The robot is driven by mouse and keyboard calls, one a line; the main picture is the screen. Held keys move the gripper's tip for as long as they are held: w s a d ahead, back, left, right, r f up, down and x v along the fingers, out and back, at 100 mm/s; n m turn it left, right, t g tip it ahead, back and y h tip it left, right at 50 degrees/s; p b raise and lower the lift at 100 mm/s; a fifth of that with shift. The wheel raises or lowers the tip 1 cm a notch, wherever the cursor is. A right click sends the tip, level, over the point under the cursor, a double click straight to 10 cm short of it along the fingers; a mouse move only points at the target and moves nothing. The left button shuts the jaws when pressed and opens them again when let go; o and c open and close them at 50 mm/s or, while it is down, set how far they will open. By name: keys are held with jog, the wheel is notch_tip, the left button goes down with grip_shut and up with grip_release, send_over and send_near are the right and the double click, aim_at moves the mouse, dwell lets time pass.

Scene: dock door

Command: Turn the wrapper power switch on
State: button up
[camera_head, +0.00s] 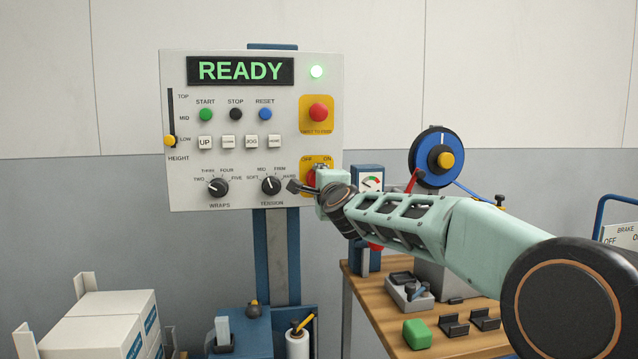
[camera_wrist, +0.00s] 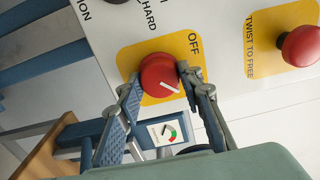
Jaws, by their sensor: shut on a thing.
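The wrapper power switch is a red round knob (camera_wrist: 158,76) with a white pointer line, on a yellow plate (camera_wrist: 132,58). In the wrist view my gripper (camera_wrist: 160,84) is shut on the knob, one finger on each side. The white line points down and right, away from the OFF label, toward the side where ON stands in the head view; the wrist view hides ON behind a finger. In the head view my gripper (camera_head: 316,182) covers most of the switch at the lower right of the control panel (camera_head: 250,180).
A red emergency button (camera_head: 318,112) sits above the switch, and the tension knob (camera_head: 271,185) is close on its left. A wooden bench (camera_head: 365,300) with a green block (camera_head: 417,334) stands below my arm. White boxes (camera_head: 95,325) stand at lower left.

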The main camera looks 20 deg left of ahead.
jog(key=shift+r, duration=0.1)
jog(key=shift+c, duration=0.2)
jog(key=o, duration=1.2)
jog(key=v, duration=1.2)
jog(key=shift+s+a, duration=0.1)
